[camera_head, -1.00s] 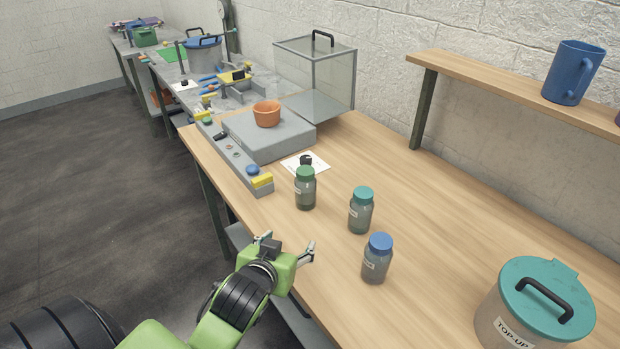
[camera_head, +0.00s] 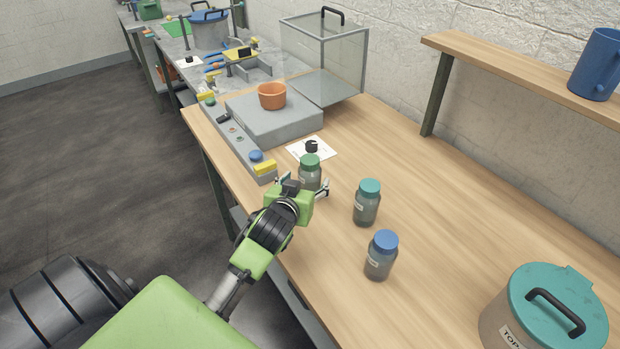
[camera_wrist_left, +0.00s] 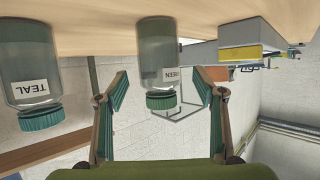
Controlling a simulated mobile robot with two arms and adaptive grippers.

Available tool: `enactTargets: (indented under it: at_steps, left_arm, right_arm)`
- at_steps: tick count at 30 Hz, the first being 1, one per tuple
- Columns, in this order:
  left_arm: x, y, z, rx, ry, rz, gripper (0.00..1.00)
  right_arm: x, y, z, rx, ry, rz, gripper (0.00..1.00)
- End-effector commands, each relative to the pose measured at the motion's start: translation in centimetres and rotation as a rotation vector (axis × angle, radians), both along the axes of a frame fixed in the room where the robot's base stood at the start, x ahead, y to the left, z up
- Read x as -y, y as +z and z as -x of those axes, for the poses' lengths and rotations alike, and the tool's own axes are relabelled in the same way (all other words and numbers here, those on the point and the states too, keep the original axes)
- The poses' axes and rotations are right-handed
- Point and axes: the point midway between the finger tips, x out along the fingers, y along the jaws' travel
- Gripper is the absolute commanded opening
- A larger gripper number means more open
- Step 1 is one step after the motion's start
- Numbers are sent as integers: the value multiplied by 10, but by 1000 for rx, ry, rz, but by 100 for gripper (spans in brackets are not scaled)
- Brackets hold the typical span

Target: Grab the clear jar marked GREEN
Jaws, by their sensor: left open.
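The clear jar marked GREEN (camera_head: 309,174), with a green lid, stands upright on the wooden bench. My left gripper (camera_head: 307,188) is open, in front of it in the head view and partly hiding its lower part. In the left wrist view, which is upside down, the GREEN jar (camera_wrist_left: 158,60) shows between the two open fingers of the gripper (camera_wrist_left: 165,98), further off than the fingertips. A teal-lidded jar (camera_head: 366,205) stands to its right; its label reads TEAL in the wrist view (camera_wrist_left: 30,75). My right gripper is not in view.
A blue-lidded jar (camera_head: 381,257) stands nearer on the bench. A white card with a black knob (camera_head: 311,147) lies behind the GREEN jar. A grey block (camera_head: 272,118) carries an orange pot (camera_head: 272,95). A TOP-UP tub (camera_head: 555,310) stands at right.

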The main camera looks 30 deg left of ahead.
Motion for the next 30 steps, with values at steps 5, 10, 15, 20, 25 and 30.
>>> enactTargets:
  at_steps: [5,10,15,20,25,30]
  left_arm:
    - [-7,-1,-23,0,0,-2,63]
    - [-12,-10,-39,1,0,-1,63]
    - [-14,-13,-43,1,0,0,63]
    - [-14,-13,-43,1,0,0,60]
    - [-14,-13,-43,1,0,0,16]
    - [-14,-11,-43,4,-1,-1,11]
  right_arm:
    - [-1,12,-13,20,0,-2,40]
    - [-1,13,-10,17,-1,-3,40]
    - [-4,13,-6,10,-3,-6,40]
    - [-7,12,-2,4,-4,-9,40]
    - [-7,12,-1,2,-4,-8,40]
    - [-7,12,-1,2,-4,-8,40]
